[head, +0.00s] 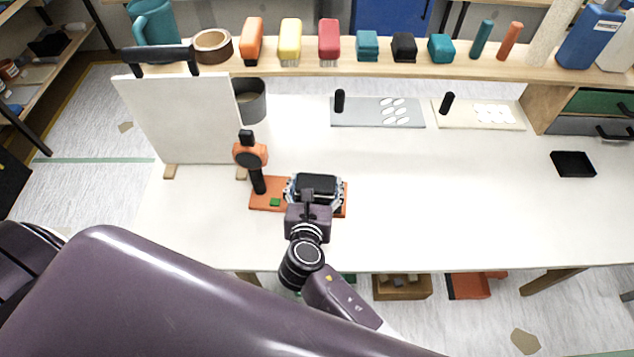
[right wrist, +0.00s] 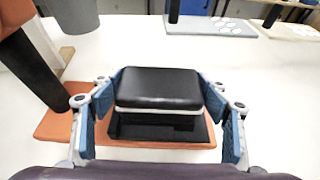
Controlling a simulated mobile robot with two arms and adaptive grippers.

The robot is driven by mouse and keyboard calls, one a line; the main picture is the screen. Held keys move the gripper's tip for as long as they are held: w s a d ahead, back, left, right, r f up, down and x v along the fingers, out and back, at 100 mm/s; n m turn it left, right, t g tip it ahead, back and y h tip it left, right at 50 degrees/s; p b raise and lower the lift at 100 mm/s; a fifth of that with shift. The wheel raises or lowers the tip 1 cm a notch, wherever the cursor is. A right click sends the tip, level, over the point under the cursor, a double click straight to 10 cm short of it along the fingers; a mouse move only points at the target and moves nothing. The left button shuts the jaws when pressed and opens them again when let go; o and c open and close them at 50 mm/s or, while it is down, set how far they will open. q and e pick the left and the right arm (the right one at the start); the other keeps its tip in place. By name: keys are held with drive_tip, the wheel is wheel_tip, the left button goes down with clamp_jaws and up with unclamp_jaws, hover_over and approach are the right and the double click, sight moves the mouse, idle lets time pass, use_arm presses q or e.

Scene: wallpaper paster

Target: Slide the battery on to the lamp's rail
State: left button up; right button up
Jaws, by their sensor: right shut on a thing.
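The lamp (head: 250,156) has an orange head on a black post and stands at the left end of an orange base (head: 265,188) with a small green patch. The black battery (head: 318,183) is a flat block with a pale lower edge. My right gripper (head: 315,188) is shut on it from both sides, over the right part of the base. In the right wrist view the battery (right wrist: 160,85) sits level above a black part (right wrist: 165,128) on the base; I cannot tell whether they touch. The lamp's post (right wrist: 40,70) is to the left. My left gripper is out of view.
A white panel (head: 180,120) stands behind the lamp, with a grey cup (head: 251,103) beside it. A grey board (head: 365,113), a cream board (head: 470,115) and a black tray (head: 573,164) lie farther right. The table's middle right is clear.

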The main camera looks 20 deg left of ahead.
sight(344, 186)
drive_tip(key=o, duration=1.9)
drive_tip(key=shift+o, duration=0.2)
drive_tip(key=shift+w+d+r+p, duration=0.1)
drive_tip(key=shift+w+d+p, duration=0.05)
drive_tip(key=shift+d+p, duration=0.4)
drive_tip(key=shift+w+d+p, duration=0.15)
drive_tip(key=shift+d+p, duration=0.25)
drive_tip(key=shift+d, duration=0.2)
drive_tip(key=shift+w+d+p, duration=0.2)
drive_tip(key=shift+d+p, duration=0.25)
drive_tip(key=shift+d, duration=0.3)
drive_tip(key=shift+w+d+p, duration=0.2)
drive_tip(key=shift+d+p, duration=0.2)
drive_tip(key=shift+d, duration=0.35)
drive_tip(key=shift+w+d+p, duration=0.2)
drive_tip(key=shift+d+p, duration=0.25)
drive_tip(key=shift+d, duration=0.3)
